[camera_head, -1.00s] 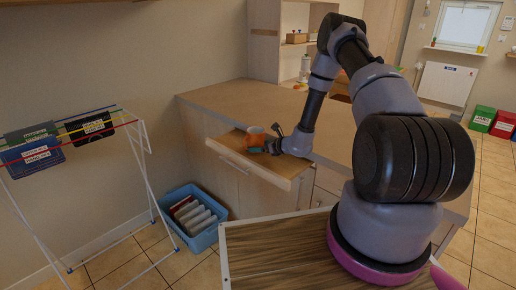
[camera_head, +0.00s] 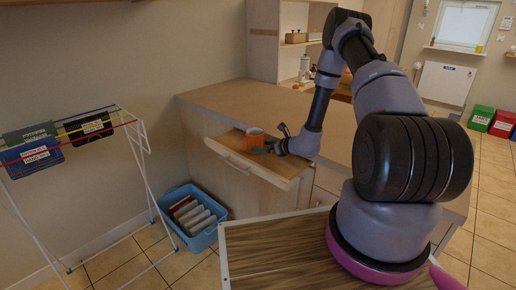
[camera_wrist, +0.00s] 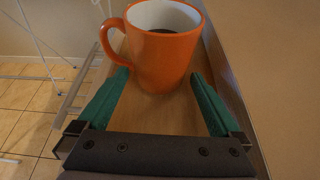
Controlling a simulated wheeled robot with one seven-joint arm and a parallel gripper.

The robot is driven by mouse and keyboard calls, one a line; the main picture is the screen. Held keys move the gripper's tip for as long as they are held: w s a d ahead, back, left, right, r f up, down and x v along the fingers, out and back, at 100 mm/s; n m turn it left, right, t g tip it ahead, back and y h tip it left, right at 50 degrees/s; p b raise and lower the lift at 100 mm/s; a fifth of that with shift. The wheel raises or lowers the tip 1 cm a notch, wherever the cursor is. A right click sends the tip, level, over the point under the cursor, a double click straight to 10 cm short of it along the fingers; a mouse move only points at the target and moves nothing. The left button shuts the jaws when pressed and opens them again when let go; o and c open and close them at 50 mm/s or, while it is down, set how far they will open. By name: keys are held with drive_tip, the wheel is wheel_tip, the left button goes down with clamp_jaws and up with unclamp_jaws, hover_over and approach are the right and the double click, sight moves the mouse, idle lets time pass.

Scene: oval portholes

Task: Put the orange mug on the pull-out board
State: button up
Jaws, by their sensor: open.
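The orange mug (camera_head: 254,138) stands upright on the pull-out board (camera_head: 264,168), which sticks out from the cabinet front below the counter. In the wrist view the orange mug (camera_wrist: 165,55) has a white inside with something dark in it, and its handle points left. My gripper (camera_wrist: 164,85) is open, with one green finger on each side of the mug's lower part; gaps show between fingers and mug. In the head view my gripper (camera_head: 264,149) is at the right of the mug, low over the board. The bare board shows between the fingers.
The counter (camera_head: 270,105) rises just behind the board. A blue basket (camera_head: 192,215) with several packets stands on the floor below, left. A drying rack (camera_head: 145,170) with hanging cloths stands at the left. The board's front part is clear.

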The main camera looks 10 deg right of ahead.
drive_tip(key=v, duration=0.8)
drive_tip(key=shift+s+d+r, duration=0.1)
drive_tip(key=shift+s+r, duration=0.05)
drive_tip(key=s+a+r+n+g+y, duration=0.1)
drive_tip(key=s+a+r+n+g, duration=0.25)
drive_tip(key=r, duration=0.55)
drive_tip(key=s+a+r+n+g+y, duration=0.1)
drive_tip(key=s+a+r+n, duration=0.25)
drive_tip(key=r+n, duration=0.45)
drive_tip(key=s+a+r+n+g+y, duration=0.1)
drive_tip(key=s+a+r+n+g, duration=0.25)
drive_tip(key=r, duration=0.75)
drive_tip(key=s+d+r+n+t+h, duration=0.2)
drive_tip(key=s+d+r+n+h, duration=0.2)
drive_tip(key=s+r, duration=0.3)
drive_tip(key=s+d+r+n+t+h, duration=0.2)
drive_tip(key=s+d+r+n+h, duration=0.3)
drive_tip(key=s+r, duration=0.3)
drive_tip(key=s, duration=0.4)
drive_tip(key=shift+s+d+n, duration=0.25)
drive_tip(key=shift+d+n, duration=0.15)
